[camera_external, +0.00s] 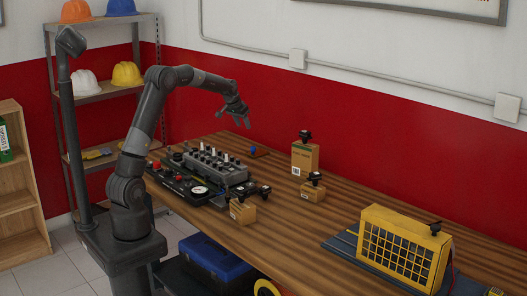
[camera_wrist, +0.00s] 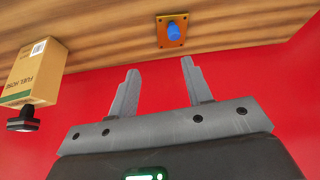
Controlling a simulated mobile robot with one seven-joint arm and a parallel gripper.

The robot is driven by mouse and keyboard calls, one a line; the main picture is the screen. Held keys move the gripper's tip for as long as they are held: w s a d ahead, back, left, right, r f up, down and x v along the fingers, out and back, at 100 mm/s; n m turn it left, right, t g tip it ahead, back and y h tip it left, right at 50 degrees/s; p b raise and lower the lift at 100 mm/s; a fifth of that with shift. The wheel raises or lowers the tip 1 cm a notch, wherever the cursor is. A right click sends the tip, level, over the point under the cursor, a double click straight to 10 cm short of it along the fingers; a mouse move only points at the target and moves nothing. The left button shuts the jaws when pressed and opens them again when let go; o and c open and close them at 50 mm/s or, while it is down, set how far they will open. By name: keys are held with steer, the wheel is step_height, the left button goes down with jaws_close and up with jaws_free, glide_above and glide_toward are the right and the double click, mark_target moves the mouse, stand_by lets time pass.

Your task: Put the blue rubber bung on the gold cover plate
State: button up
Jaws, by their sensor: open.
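The blue rubber bung (camera_external: 253,149) is small and stands at the far end of the bench, near the red wall. In the wrist view the bung (camera_wrist: 173,31) appears on a small orange-gold square plate (camera_wrist: 163,41) with dark corner holes; this looks like the gold cover plate. In the external view the plate (camera_external: 262,154) is a small brownish patch under the bung. My gripper (camera_external: 240,122) is above the bench near them, clear of both. In the wrist view my gripper (camera_wrist: 158,72) has its fingers spread with nothing between them, and the bung lies beyond the fingertips.
A cardboard box (camera_external: 305,157) with a black knob-like part on top stands right of the plate; it also shows in the wrist view (camera_wrist: 38,72). A smaller box (camera_external: 313,193) is nearer. A grey engine block (camera_external: 215,166) and gauge panel (camera_external: 185,187) stand left. Bare wood surrounds the plate.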

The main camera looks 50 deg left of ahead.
steer(key=s+d+r, duration=0.4)
steer(key=s, duration=0.3)
steer(key=s+d+r+m, duration=0.1)
steer(key=s+d+r, duration=0.2)
steer(key=s, duration=0.4)
steer(key=s+d+r, duration=0.4)
steer(key=s, duration=0.4)
steer(key=s+d+f, duration=0.2)
steer(key=s, duration=0.9)
steer(key=s+d+f, duration=0.2)
steer(key=s+d, duration=0.1)
steer(key=s, duration=0.8)
steer(key=shift+s+f+m+h, duration=0.25)
steer(key=shift+f+m+h, duration=0.05)
